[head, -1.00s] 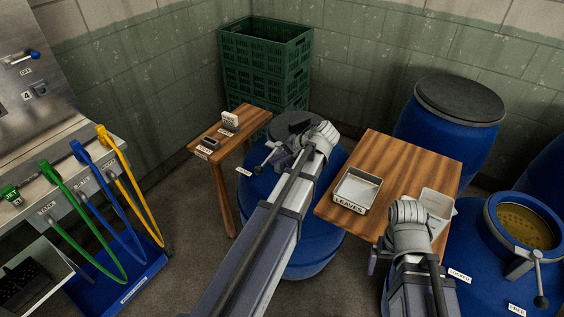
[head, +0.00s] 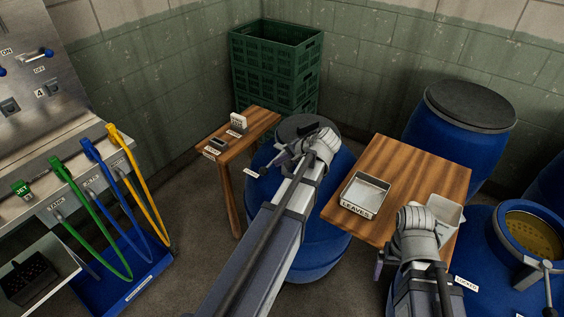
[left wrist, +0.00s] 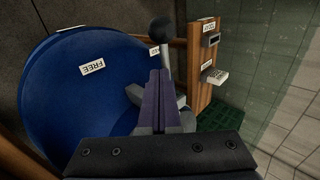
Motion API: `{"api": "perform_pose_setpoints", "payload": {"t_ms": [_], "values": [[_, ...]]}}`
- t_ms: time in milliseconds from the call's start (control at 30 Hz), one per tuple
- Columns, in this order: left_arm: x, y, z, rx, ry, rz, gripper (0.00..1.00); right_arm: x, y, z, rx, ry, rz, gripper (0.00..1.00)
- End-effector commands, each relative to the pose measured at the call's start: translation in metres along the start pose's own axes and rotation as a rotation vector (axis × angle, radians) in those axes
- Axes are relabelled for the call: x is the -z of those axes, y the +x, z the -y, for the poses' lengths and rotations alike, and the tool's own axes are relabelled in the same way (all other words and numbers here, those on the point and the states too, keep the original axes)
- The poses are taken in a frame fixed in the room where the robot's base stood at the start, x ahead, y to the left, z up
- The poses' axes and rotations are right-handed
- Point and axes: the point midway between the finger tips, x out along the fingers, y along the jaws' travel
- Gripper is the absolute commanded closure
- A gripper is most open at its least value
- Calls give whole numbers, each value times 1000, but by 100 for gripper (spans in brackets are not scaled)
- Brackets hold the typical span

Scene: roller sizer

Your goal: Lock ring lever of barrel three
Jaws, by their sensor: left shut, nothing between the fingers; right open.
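A blue barrel (head: 322,236) with a dark lid (head: 300,126) stands between two wooden tables. In the left wrist view its blue side (left wrist: 65,88) carries a FREE label (left wrist: 92,69), and a second label is partly hidden. A lever with a black ball knob (left wrist: 162,29) rises just beyond my left gripper (left wrist: 160,72). The left gripper is shut and empty, close to the lever; I cannot tell if they touch.
The larger table (head: 398,168) holds a LEAVES tray (head: 346,208) and another container. An open barrel (head: 503,247) with a lever (head: 548,272) is at right. A lidded barrel (head: 468,142) stands behind. Green crates (head: 275,66) and a hose panel (head: 50,85) are left.

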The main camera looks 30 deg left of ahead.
Motion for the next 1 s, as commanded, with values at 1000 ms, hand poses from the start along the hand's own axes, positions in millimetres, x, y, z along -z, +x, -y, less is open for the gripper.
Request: {"api": "perform_pose_setpoints", "payload": {"t_ms": [1000], "values": [[4,56,58,0,625,-608,100,0,0,0,0,0,0,6]]}}
